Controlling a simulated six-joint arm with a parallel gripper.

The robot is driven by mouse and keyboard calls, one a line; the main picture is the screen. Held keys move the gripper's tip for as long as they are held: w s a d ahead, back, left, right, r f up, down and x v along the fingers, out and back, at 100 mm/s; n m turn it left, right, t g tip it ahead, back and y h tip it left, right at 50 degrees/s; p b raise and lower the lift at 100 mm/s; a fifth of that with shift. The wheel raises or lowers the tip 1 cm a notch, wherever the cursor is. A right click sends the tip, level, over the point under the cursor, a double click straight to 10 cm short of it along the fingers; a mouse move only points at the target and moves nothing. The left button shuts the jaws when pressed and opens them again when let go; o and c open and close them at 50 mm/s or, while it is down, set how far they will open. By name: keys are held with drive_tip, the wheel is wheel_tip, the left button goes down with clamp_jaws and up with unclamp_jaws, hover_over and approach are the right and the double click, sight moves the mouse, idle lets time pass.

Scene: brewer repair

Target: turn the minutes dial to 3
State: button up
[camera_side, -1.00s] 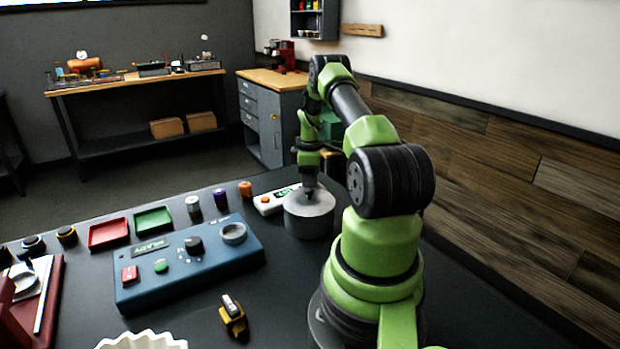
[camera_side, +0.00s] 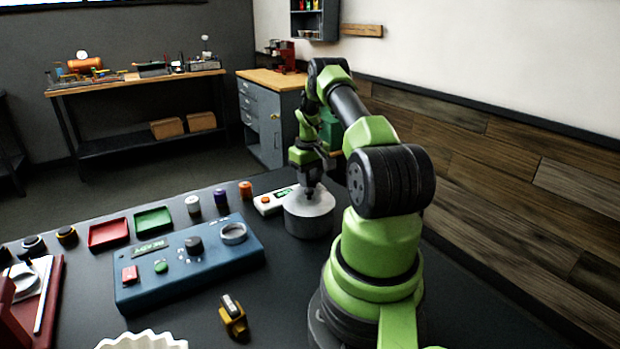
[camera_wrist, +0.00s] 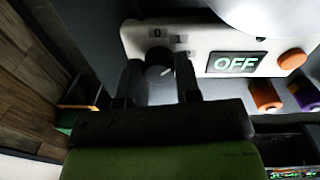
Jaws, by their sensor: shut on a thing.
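The minutes dial (camera_wrist: 159,58) is a black round knob on a white timer box (camera_wrist: 205,35) in the wrist view. Marks 0 and 1 show beside it, with another mark partly covered by a finger. The box's display (camera_wrist: 236,64) reads OFF, and an orange button (camera_wrist: 292,59) is at its far end. My gripper (camera_wrist: 158,72) has one finger on each side of the dial and is shut on it. The dial's exact pointing is hard to read. In the side view the box (camera_side: 268,203) is partly hidden behind a grey cylinder, and my gripper (camera_side: 309,190) shows above that cylinder.
The grey cylinder (camera_side: 309,220) stands close beside the timer box. A blue control panel (camera_side: 195,275) with a knob lies to the left. Orange (camera_side: 246,189), purple (camera_side: 221,198) and white (camera_side: 192,205) small cylinders line the table's back edge. A small yellow-black item (camera_side: 233,318) lies in front.

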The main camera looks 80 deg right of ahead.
drive_tip(key=m, duration=0.6)
drive_tip(key=shift+m, duration=0.3)
drive_tip(key=m, duration=0.6)
drive_tip(key=shift+s+y, duration=0.1)
drive_tip(key=shift+y, duration=0.2)
drive_tip(key=shift+m, duration=0.4)
drive_tip(key=o, duration=0.9)
drive_tip(key=shift+d, duration=0.1)
drive_tip(key=r, duration=1)
drive_tip(key=shift+w, duration=0.2)
